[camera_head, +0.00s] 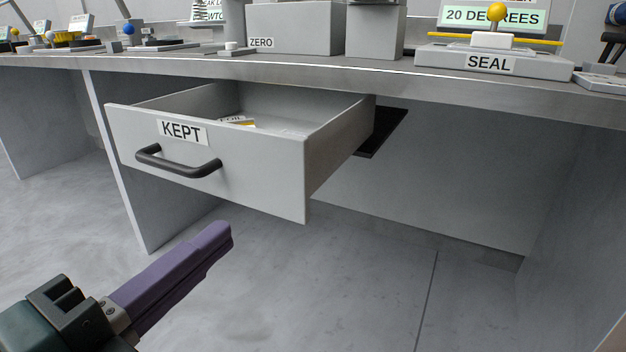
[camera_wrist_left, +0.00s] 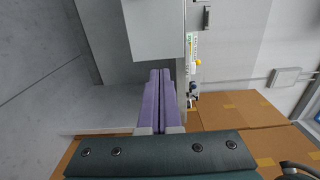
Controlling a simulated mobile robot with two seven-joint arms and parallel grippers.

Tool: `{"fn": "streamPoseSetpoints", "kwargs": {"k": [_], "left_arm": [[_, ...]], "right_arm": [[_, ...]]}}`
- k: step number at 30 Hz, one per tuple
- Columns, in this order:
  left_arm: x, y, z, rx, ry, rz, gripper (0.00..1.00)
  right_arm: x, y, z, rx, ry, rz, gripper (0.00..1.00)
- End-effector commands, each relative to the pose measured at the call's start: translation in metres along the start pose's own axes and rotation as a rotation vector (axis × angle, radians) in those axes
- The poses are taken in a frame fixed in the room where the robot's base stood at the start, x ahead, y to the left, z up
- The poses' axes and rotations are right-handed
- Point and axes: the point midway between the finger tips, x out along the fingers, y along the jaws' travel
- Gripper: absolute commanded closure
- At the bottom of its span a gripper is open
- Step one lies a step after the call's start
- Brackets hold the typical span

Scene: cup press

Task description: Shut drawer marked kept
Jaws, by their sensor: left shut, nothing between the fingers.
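The grey drawer marked KEPT (camera_head: 240,155) stands pulled out below the bench top in the head view. Its black bar handle (camera_head: 178,163) is on the front, below the label. In the left wrist view the shut fingers (camera_wrist_left: 160,76) point toward a pale grey panel (camera_wrist_left: 150,28), which seems to be part of the drawer or bench. My right gripper is not in view.
The bench top edge (camera_head: 300,70) runs above the drawer. On it stand a box marked ZERO (camera_head: 295,30) and a SEAL device (camera_head: 490,60). A bench side panel (camera_head: 120,160) stands left of the drawer. The floor (camera_head: 330,290) below is clear.

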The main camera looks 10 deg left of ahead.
Motion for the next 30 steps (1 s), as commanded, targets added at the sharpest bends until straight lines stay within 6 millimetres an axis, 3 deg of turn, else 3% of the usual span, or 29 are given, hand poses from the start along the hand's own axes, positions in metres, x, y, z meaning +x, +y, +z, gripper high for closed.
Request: {"fn": "streamPoseSetpoints", "kwargs": {"k": [9,15,30], "left_arm": [[0.066,0.001,0.001,0.0,0.0,-0.003,1.0],[0.092,0.002,0.001,-0.002,-0.002,0.0,1.0],[0.102,0.0,0.0,-0.003,-0.002,0.001,1.0]], "right_arm": [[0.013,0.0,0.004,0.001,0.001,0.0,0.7],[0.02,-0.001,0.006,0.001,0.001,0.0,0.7],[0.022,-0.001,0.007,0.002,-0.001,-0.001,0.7]]}}
